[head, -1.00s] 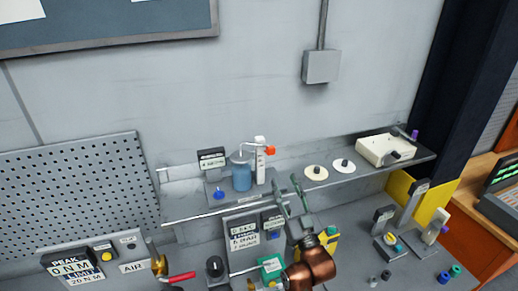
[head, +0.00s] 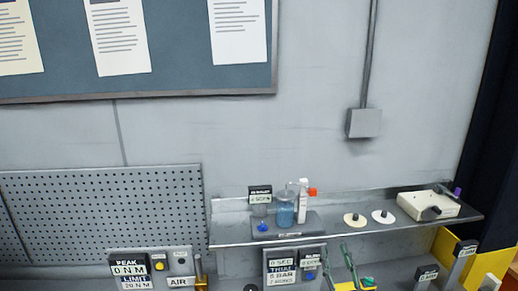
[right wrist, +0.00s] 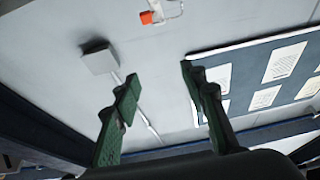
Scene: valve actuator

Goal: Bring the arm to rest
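My right gripper (head: 336,260) shows at the bottom edge of the head view, in front of the panel below the shelf. Only its green fingers show there; the arm behind it is cut off. In the right wrist view the two green fingers of the right gripper (right wrist: 158,78) stand well apart with nothing between them. Beyond them are the wall and the notice board. My left gripper is in neither view.
A steel shelf (head: 345,228) holds a blue-liquid jar (head: 285,214), two pale discs and a cream tray (head: 428,206). A pegboard (head: 100,215) stands left, above a torque display (head: 129,270). The wall above is free except for a grey box (head: 364,123) and notice board (head: 180,86).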

